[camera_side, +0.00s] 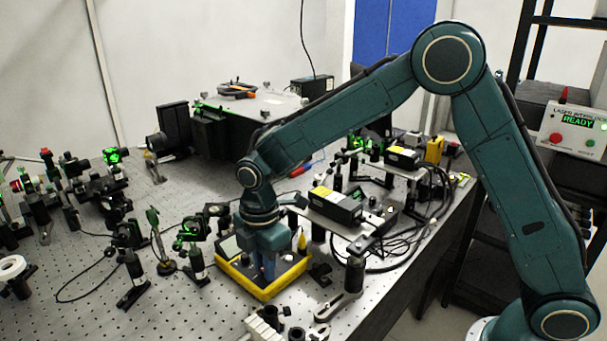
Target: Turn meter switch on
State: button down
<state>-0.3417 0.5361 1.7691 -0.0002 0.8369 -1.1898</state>
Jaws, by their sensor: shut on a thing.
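The meter (233,275) is a low box with a yellow rim and a dark and grey top, lying on the perforated optical bench near the middle of the view. My gripper (267,274) points straight down over it, with its fingers reaching the meter's top face. It is shut on the meter switch, which the fingers hide. The meter's display cannot be read from here.
Lasers (336,205) on a raised plate stand close to the right of my gripper. Posts and mounts (190,237) stand close on the left. A large black box (222,135) is behind. A laser controller (577,131) reads READY at the right.

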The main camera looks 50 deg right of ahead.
jog(key=m, duration=1.3)
jog(key=shift+m, duration=0.3)
dwell(0.4)
jog(key=c, duration=1.3)
grip_release()
jog(key=shift+c, duration=0.2)
notch_tip(320, 180, up, 14)
